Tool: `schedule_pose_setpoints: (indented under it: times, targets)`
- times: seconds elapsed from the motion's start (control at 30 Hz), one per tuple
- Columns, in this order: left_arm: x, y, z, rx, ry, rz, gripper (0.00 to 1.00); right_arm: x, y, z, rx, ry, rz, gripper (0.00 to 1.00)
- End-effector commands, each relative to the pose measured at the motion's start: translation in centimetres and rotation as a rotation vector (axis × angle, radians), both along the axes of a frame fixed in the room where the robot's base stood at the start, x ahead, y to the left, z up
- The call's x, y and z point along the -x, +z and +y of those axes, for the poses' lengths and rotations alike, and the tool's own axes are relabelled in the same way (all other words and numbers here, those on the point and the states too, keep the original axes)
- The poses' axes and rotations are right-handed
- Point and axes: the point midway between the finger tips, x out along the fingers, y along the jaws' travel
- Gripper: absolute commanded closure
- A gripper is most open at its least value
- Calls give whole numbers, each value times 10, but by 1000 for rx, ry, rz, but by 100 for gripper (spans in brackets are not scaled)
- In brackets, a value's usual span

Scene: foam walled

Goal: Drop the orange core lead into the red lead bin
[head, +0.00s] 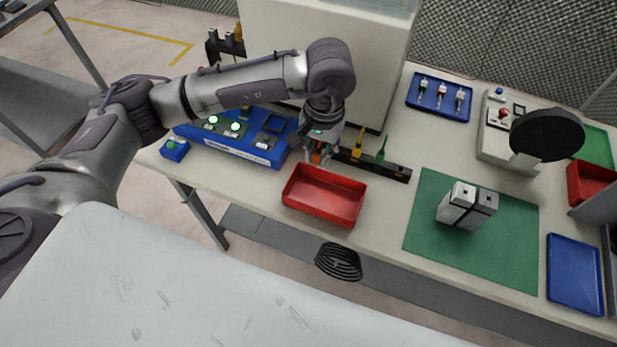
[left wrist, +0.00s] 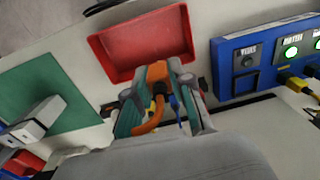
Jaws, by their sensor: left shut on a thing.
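The red lead bin (head: 325,196) stands near the table's front edge and looks empty. It also shows at the top of the left wrist view (left wrist: 145,42). My left gripper (head: 318,158) is just behind the bin's back left side, pointing down. In the left wrist view my left gripper (left wrist: 157,92) is shut on the orange core lead (left wrist: 150,122), whose dark end sits between the fingers. The orange lead also shows as a small patch in the head view (head: 316,157). The right gripper is not in view.
A black rack (head: 395,172) with yellow and green leads stands behind the bin. A blue panel (head: 225,148) with green lights is to the left. A green mat (head: 420,225) with grey-white blocks (head: 466,205) lies right. A blue tray (head: 574,272) is at far right.

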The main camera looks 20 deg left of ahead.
Motion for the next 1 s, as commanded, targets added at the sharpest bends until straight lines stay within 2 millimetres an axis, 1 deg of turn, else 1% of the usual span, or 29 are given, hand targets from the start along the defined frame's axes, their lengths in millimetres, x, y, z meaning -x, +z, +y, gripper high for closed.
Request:
schedule_pose_setpoints:
  times: [0.03, 0.1, 0.2, 0.3, 0.43, 0.57, 0.7, 0.87, 0.9, 0.97, 1.0]
  targets:
    - [0, -3, -1, 1, 0, 2, 100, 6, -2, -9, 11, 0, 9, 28]
    - [0, -8, -1, 1, 0, 2, 100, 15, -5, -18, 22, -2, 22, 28]
    - [0, -17, 0, 1, 1, 1, 100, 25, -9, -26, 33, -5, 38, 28]
    - [1, -29, 0, 1, 1, 2, 100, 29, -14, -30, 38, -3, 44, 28]
    - [0, -45, 0, 0, 0, 1, 100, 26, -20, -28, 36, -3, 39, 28]
    - [0, -56, 0, 1, 0, 1, 100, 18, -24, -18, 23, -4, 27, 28]
    - [0, -59, 0, 1, 0, -1, 100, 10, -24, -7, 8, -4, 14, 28]
    - [0, -59, 0, 1, 0, -1, 100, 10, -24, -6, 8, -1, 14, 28]
    - [0, -59, 0, 1, 0, -1, 77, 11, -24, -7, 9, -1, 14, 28]
    - [0, -59, 0, 1, 0, -1, 67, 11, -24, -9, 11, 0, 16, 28]
    - [0, -59, 0, 1, 0, -1, 60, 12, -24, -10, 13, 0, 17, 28]
